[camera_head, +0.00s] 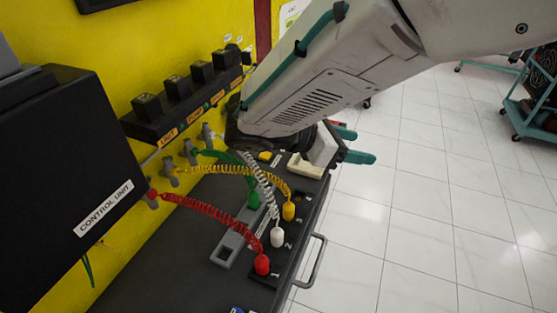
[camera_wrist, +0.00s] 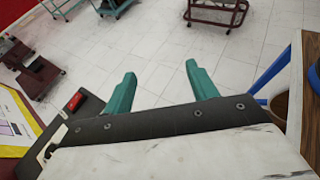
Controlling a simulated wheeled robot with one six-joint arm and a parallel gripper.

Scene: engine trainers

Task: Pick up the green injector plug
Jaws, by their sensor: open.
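The green injector plug (camera_head: 254,199) stands on the black bench top in the head view, at the end of a green coiled cable (camera_head: 230,159). The white coil passes close to it and hides part of it. My gripper (camera_head: 360,146) is up and to the right of the plug, past the bench's right edge, with its teal fingers pointing right, away from the plug. In the wrist view my gripper (camera_wrist: 160,70) is open and empty over the tiled floor. The green plug does not show in the wrist view.
Red (camera_head: 262,265), white (camera_head: 277,237) and yellow (camera_head: 289,211) plugs with coiled cables stand near the green one. The black control unit (camera_head: 75,180) stands at left by the yellow panel (camera_head: 140,50). A handle (camera_head: 313,262) juts from the bench's right side. Carts stand farther off.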

